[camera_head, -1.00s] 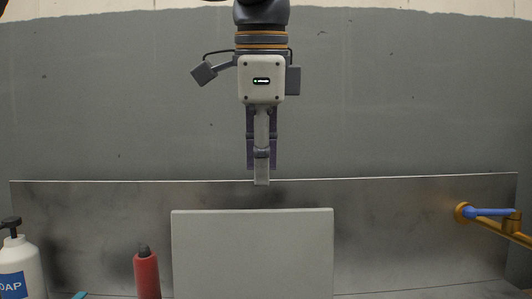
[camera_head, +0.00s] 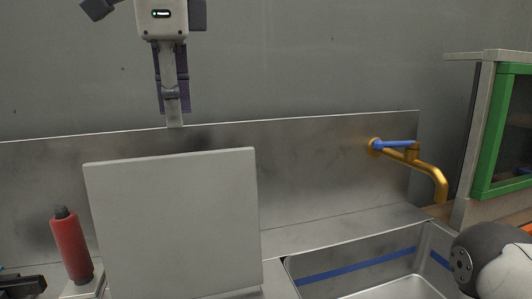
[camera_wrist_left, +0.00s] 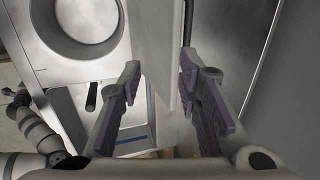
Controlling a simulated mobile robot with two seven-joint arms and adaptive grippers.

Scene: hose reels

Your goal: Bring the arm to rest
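My left gripper (camera_head: 174,112) hangs pointing down at the upper left of the head view, over the top edge of an upright pale grey panel (camera_head: 172,225). In the left wrist view, its two purple-padded fingers (camera_wrist_left: 160,72) stand apart with nothing held between them. A pale panel edge shows below and between the fingers, apart from them. Part of my other arm (camera_head: 490,262) shows at the lower right of the head view; its gripper is out of sight.
A red bottle (camera_head: 71,248) stands left of the panel. A gold tap with a blue lever (camera_head: 425,175) juts from the metal splashback (camera_head: 310,165) above a sink (camera_head: 375,285). A green-framed cabinet (camera_head: 490,135) stands at right. A round pan (camera_wrist_left: 85,25) shows in the wrist view.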

